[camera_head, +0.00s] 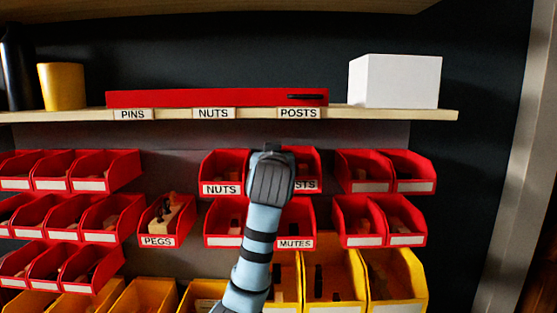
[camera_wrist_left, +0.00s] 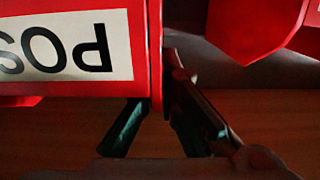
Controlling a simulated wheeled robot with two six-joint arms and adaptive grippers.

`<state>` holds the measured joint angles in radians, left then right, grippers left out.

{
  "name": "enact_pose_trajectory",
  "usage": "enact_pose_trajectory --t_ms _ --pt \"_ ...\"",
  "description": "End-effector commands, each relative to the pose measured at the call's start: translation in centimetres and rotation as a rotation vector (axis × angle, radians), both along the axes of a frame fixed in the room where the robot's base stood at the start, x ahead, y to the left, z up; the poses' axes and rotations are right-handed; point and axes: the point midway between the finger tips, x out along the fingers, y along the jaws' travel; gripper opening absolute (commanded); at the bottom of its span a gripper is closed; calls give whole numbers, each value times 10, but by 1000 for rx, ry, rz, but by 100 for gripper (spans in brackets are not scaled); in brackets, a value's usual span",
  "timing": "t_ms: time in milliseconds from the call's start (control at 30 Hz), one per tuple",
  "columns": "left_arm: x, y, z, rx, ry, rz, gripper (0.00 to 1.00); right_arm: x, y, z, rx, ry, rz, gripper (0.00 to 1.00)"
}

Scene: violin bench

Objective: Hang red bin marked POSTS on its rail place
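The red bin marked POSTS (camera_head: 305,185) is in the upper row of bins, right of the red NUTS bin (camera_head: 221,188) and about level with it. My left gripper covers its left part, so only the end of its label shows. In the left wrist view the POSTS bin (camera_wrist_left: 65,45) fills the upper left, its label upside down. My left gripper (camera_wrist_left: 160,100) has its fingers on either side of the bin's edge, seemingly closed on that wall. The rail behind is hidden. My right gripper is not in view.
A MUTES bin (camera_head: 295,243) hangs below and a PEGS bin (camera_head: 157,240) lower left. More red bins (camera_head: 363,187) are at right. A shelf (camera_head: 430,114) above holds a red case (camera_head: 210,97), a white box (camera_head: 394,82) and a yellow cup (camera_head: 62,87). Yellow bins (camera_head: 335,300) stand below.

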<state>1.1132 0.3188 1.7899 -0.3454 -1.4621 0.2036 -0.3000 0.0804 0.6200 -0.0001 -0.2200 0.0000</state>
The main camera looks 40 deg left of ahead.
Motion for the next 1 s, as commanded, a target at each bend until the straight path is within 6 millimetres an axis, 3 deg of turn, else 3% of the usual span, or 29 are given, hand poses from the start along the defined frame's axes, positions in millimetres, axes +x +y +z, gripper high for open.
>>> enact_pose_trajectory --t_ms 1000 --pt "2 2 2 0 0 0 0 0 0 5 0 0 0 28"
